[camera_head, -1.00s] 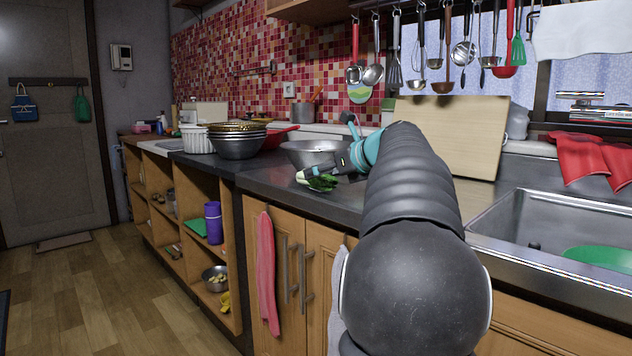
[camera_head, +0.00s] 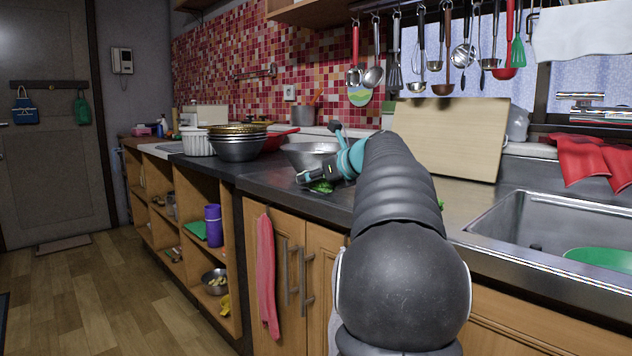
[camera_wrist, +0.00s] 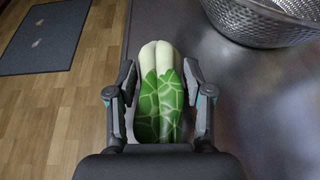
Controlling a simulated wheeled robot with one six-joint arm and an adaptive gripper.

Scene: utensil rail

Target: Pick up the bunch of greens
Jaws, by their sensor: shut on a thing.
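The bunch of greens (camera_wrist: 157,100) has pale white stalks and dark green veined leaves. In the wrist view it lies between the two fingers of my gripper (camera_wrist: 159,80), with a finger against each side, stalks pointing away from the wrist. In the head view my gripper (camera_head: 305,179) is low over the counter near its front edge, and only a bit of the leaves (camera_head: 321,187) shows beneath it. I cannot tell whether the greens still touch the counter.
A metal bowl (camera_head: 306,154) stands just behind my gripper; a perforated metal one also shows in the wrist view (camera_wrist: 262,20). The grey counter (camera_head: 268,182) ends close by, above open floor. A cutting board (camera_head: 452,138) leans behind my arm, and a sink (camera_head: 540,226) is at right.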

